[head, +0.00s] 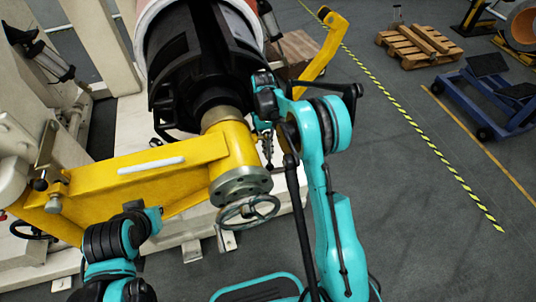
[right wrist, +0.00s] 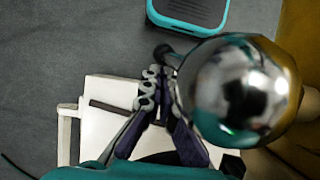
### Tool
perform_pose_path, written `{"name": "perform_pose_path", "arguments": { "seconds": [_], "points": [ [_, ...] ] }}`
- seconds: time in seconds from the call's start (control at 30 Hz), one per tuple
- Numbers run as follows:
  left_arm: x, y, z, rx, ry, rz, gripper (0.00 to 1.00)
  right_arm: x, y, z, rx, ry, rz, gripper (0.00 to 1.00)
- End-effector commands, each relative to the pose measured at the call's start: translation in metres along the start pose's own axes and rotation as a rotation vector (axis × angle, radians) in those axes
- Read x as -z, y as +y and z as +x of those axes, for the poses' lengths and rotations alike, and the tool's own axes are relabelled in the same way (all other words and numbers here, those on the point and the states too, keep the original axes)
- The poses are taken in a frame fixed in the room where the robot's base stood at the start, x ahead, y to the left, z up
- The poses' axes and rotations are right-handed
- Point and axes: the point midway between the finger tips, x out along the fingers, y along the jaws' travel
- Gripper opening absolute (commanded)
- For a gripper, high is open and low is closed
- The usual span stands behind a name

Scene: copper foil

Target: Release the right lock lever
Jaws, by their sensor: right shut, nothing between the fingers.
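My right gripper (head: 268,158) points down beside the yellow arm's hub in the head view, just above the handwheel (head: 262,212). In the right wrist view its fingers (right wrist: 162,80) are shut with nothing between them. Just beyond the fingertips there, a short dark rod with a rounded end (right wrist: 165,51) sticks out beside a large shiny metal round part (right wrist: 240,90). It may be the right lock lever; I cannot tell whether the fingers touch it. In the head view no right lever shows clearly around the gripper. My left arm shows at lower left, but its fingers do not.
The yellow machine arm (head: 165,175) with a white bar handle spans the left. The black chuck (head: 195,70) and large roll stand above it. A small lever with a black knob (head: 41,184) is at far left. Open floor (head: 410,220) lies to the right.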

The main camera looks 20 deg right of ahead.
Motion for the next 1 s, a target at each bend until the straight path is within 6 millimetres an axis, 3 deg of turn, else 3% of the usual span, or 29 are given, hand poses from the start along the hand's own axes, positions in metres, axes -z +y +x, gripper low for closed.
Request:
{"name": "perform_pose_path", "arguments": {
  "seconds": [0.2, 0.4, 1.0],
  "points": [
    [0.0, 0.0, 0.0, 0.0, 0.0, 0.0, 0.0, -0.018, -0.002, -0.04, 0.0, -0.001, 0.0, 0.0],
    [0.0, 0.0, 0.0, 0.0, 0.0, 0.0, 0.0, -0.03, -0.004, -0.066, 0.0, -0.004, 0.0, 0.0],
    [0.001, 0.0, -0.002, 0.0, 0.0, 0.0, 0.0, -0.036, -0.004, -0.076, 0.001, -0.007, -0.001, 0.0]
  ]
}}
